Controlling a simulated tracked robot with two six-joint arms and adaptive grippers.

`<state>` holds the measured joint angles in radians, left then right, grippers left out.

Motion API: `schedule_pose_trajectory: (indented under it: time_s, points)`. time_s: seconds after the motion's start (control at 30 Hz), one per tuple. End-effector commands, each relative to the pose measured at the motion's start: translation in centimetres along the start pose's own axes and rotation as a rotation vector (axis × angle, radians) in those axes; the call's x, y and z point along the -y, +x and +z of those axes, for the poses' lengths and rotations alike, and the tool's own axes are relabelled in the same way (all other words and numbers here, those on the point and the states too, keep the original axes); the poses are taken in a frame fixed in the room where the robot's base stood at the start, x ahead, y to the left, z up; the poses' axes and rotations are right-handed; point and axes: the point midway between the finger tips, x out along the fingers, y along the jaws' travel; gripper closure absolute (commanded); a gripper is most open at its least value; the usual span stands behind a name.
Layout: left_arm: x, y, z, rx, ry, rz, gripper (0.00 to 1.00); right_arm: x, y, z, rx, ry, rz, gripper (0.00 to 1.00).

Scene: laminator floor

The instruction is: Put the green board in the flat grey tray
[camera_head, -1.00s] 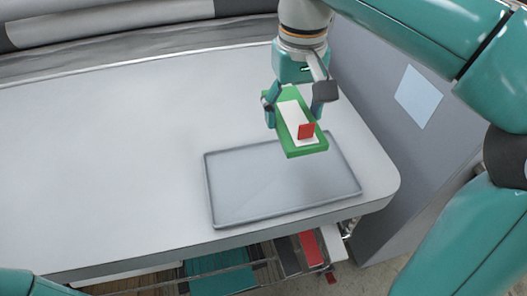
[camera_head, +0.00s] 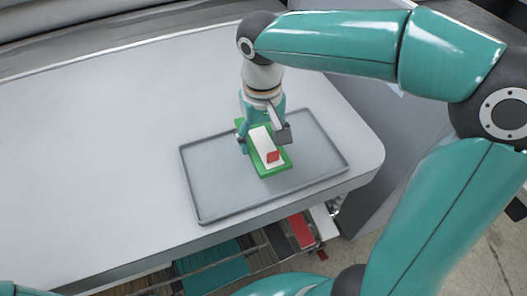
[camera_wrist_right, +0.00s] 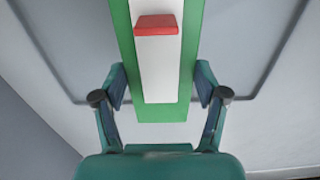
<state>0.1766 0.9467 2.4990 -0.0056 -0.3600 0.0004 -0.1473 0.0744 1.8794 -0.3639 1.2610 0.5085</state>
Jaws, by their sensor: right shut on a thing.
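The green board (camera_head: 284,167) carries a white strip with a red block on it. My right gripper (camera_head: 264,140) is shut on the board, one finger on each long side. The board is over the middle of the flat grey tray (camera_head: 207,187), low and close to its floor; I cannot tell whether it touches. In the right wrist view the board (camera_wrist_right: 160,113) runs between the two fingers of my right gripper (camera_wrist_right: 163,88), with the tray's rim (camera_wrist_right: 265,75) behind it. My left gripper is not in view.
The tray lies on a light grey table (camera_head: 95,150) near its rounded right corner. The table's left part is bare. Under the front edge are red, white and teal pieces (camera_head: 300,231). A grey panel stands to the right of the table.

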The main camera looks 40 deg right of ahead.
Motion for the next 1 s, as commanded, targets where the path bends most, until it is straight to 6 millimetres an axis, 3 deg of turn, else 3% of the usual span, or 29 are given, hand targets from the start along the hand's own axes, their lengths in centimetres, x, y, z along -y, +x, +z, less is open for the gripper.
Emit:
schedule_pose_trajectory:
  time_s: [0.17, 0.43, 0.83, 0.87, 1.0]
  points:
    - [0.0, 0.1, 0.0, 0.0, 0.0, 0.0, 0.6, 0.0, 1.2, 0.0, 0.0, -0.001, 0.001, 0.63]
    - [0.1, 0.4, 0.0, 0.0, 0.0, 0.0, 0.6, 0.1, 4.7, 0.0, 0.001, -0.002, 0.001, 0.63]
    - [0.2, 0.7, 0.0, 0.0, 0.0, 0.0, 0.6, 0.1, 5.3, -0.1, -0.001, -0.003, 0.0, 0.63]
    - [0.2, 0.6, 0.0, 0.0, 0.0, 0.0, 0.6, 0.1, 5.2, 0.0, -0.001, -0.003, 0.0, 0.25]
    - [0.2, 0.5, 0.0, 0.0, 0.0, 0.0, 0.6, 0.1, 5.2, 0.0, -0.001, -0.003, 0.0, 0.03]
